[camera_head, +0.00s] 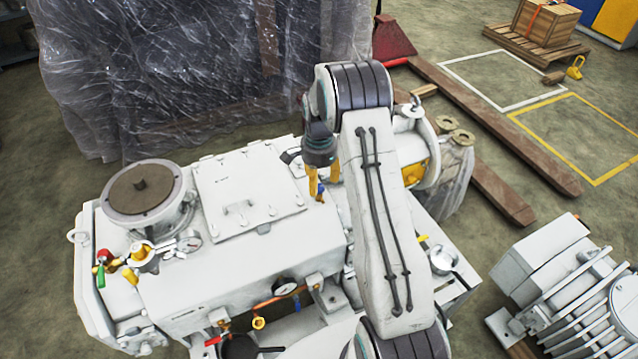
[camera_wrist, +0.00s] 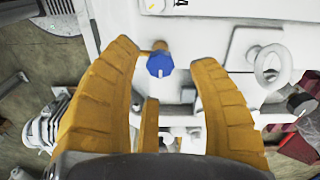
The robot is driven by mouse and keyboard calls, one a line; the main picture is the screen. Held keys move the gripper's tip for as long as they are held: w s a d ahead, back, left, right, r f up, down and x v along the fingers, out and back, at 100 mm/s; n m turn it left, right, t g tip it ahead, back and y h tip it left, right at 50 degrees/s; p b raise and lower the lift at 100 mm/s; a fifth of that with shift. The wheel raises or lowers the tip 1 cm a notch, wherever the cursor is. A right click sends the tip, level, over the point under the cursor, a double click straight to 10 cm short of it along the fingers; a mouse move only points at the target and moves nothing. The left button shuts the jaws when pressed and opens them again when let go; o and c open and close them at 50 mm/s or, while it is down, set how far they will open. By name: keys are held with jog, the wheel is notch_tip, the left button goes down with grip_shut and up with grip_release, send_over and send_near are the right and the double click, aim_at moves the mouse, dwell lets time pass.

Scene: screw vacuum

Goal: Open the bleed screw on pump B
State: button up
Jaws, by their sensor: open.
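A large white pump (camera_head: 262,262) stands in front of me; I can read no "B" on it. A small blue knob on a brass stem, which may be the bleed screw, shows in the wrist view (camera_wrist: 160,66), standing out from the white housing. In the head view the blue knob (camera_head: 320,192) is small beside my yellow fingers. My gripper (camera_head: 323,184) is open above it. In the wrist view my gripper (camera_wrist: 165,52) has its fingers spread on both sides of the knob, with gaps on both sides. Exact height above the knob is unclear.
A round-topped port (camera_head: 143,193), gauges (camera_head: 286,286) and red and green handles (camera_head: 103,257) sit on the pump. A second grey-white machine (camera_head: 570,285) stands at lower right. Plastic-wrapped goods (camera_head: 200,70) stand behind. A white ring (camera_wrist: 268,63) rises right of my fingers.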

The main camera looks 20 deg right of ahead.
aim_at(319, 188)
jog(key=shift+f, duration=1.25)
grip_shut()
